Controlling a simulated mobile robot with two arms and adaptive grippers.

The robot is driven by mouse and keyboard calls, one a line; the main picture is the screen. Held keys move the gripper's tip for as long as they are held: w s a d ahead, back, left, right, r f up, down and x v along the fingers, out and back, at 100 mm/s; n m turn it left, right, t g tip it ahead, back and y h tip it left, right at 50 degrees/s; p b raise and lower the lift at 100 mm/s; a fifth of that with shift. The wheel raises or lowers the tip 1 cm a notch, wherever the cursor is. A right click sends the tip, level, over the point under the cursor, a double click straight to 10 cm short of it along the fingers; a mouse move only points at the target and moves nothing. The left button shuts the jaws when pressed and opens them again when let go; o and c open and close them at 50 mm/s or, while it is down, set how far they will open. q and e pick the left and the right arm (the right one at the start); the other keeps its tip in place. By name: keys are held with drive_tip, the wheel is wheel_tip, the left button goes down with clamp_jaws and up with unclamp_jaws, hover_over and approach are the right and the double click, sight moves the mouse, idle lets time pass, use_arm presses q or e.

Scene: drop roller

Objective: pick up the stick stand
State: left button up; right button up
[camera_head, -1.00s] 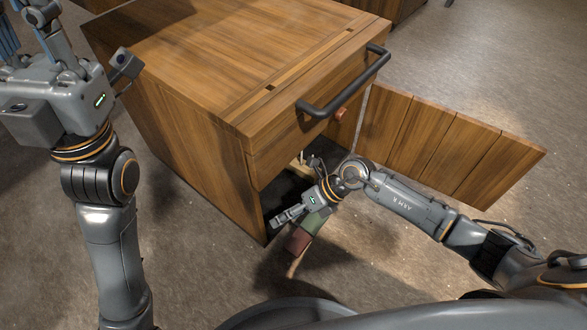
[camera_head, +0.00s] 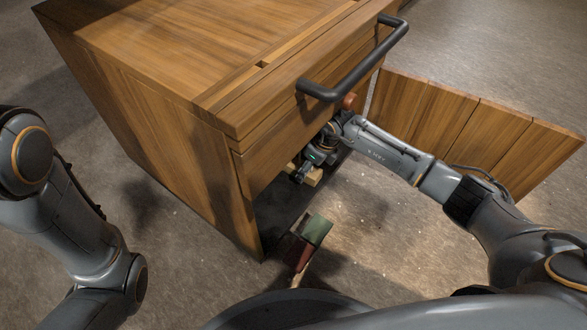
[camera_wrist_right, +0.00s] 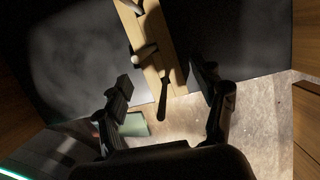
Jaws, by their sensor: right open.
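The stick stand looks to be the light wooden piece (camera_wrist_right: 158,45) with pegs and a dark-handled stick, in the right wrist view. It lies ahead of and between my right gripper's open fingers (camera_wrist_right: 165,82), with no visible grip on it. In the head view a bit of light wood (camera_head: 314,177) shows beside my right gripper (camera_head: 303,172), inside the cabinet's open lower part. The cabinet front and my arm hide most of it. My left arm shows at the left, but its gripper is out of view.
The wooden cabinet (camera_head: 150,100) has a drawer with a black handle (camera_head: 355,65) above my right arm. Its door (camera_head: 470,130) stands open at the right. A green and dark red object (camera_head: 313,230) with a wooden stick is in front of the opening.

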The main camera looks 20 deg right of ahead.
sight(294, 162)
drive_tip(key=w+a+b, duration=0.3)
drive_tip(key=w, duration=0.1)
drive_tip(key=shift+a+f+b, duration=0.1)
drive_tip(key=shift+f+b, duration=0.15)
drive_tip(key=shift+b, duration=0.15)
drive_tip(key=shift+f+b, duration=0.4)
drive_tip(key=shift+b, duration=0.1)
drive_tip(key=shift+r, duration=0.1)
drive_tip(key=shift+c, duration=0.4)
clamp_jaws()
